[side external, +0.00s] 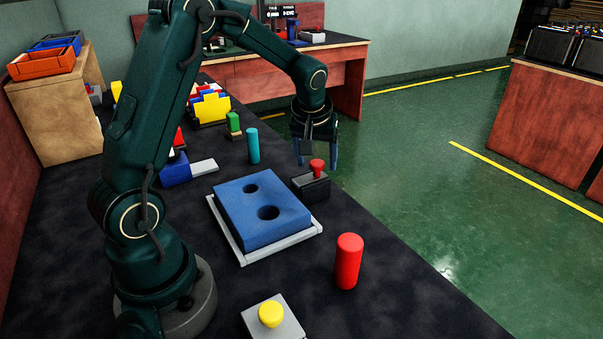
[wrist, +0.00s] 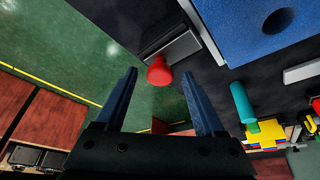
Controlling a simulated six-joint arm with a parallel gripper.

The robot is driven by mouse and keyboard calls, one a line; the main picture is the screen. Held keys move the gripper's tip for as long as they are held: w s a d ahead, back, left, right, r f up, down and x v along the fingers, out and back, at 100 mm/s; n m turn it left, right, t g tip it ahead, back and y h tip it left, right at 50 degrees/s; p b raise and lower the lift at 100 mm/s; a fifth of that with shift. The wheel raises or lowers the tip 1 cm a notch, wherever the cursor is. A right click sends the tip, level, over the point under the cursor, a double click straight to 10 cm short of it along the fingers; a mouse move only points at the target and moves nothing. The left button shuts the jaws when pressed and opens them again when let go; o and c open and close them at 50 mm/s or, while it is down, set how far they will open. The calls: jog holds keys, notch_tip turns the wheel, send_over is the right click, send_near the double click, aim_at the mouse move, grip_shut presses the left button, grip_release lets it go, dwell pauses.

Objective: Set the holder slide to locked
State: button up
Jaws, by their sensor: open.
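A red knob (side external: 317,167) stands on a dark block (side external: 311,187) at the right of the blue holder. The blue holder (side external: 262,212) has two round holes and sits on a light grey base (side external: 238,246). My gripper (side external: 318,155) is open and empty, pointing down close to the knob. In the wrist view the knob (wrist: 160,73) appears between my two fingertips, at the end of the dark block with a grey face (wrist: 174,53). I cannot tell whether a finger touches the knob, nor read a locked or unlocked mark.
A red cylinder (side external: 348,262) and a teal cylinder (side external: 253,146) stand upright on the dark table. A yellow button (side external: 271,314) on a grey box is at the front. A blue block (side external: 175,170) with a grey bar lies left of the holder. The table edge is close right of the knob.

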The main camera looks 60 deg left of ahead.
grip_shut()
dwell(1.3)
